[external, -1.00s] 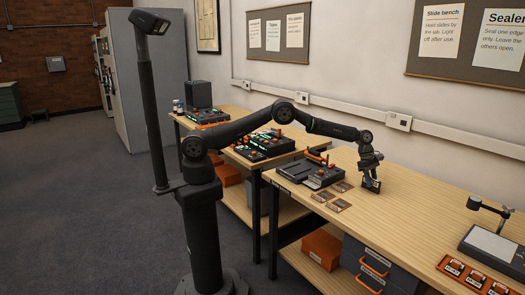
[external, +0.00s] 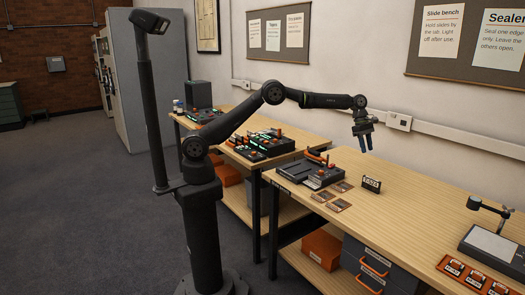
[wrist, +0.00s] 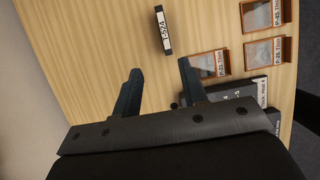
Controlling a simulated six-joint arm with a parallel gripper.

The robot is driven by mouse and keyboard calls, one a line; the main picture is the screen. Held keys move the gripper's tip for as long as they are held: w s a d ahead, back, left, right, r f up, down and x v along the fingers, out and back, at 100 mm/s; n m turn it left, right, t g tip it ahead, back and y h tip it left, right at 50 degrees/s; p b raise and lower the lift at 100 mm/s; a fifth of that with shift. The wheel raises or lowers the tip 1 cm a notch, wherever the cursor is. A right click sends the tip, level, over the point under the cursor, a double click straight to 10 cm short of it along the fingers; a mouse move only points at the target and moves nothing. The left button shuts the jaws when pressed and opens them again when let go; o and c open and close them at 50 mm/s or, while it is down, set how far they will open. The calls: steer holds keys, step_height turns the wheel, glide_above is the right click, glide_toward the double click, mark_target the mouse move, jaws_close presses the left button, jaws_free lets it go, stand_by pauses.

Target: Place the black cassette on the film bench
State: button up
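The black cassette (external: 371,184) with a white label stands on edge, upright, on the near wooden bench (external: 415,215). In the wrist view the cassette (wrist: 162,31) shows as a thin dark block, its label appearing to read "T-524". My gripper (external: 366,148) is raised above the bench, over the cassette and clear of it. In the wrist view its blue fingers (wrist: 160,70) are apart with nothing between them. I cannot read a sign naming this bench as the film bench.
Several orange-framed slides (external: 341,205) lie left of the cassette, beside a dark device (external: 310,172). Bench between is clear. A farther bench (external: 230,152) holds control consoles.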

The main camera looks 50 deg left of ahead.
steer(key=shift+r, duration=0.1)
glide_toward(372, 179)
steer(key=x, duration=0.4)
steer(key=shift+w+d+f, duration=0.15)
steer(key=shift+w+f, duration=0.25)
steer(key=shift+s+x, duration=0.15)
steer(key=shift+x, duration=1.15)
steer(key=shift+s+x, duration=0.15)
steer(key=shift+x, duration=1.15)
steer(key=shift+f, duration=0.25)
jaws_close()
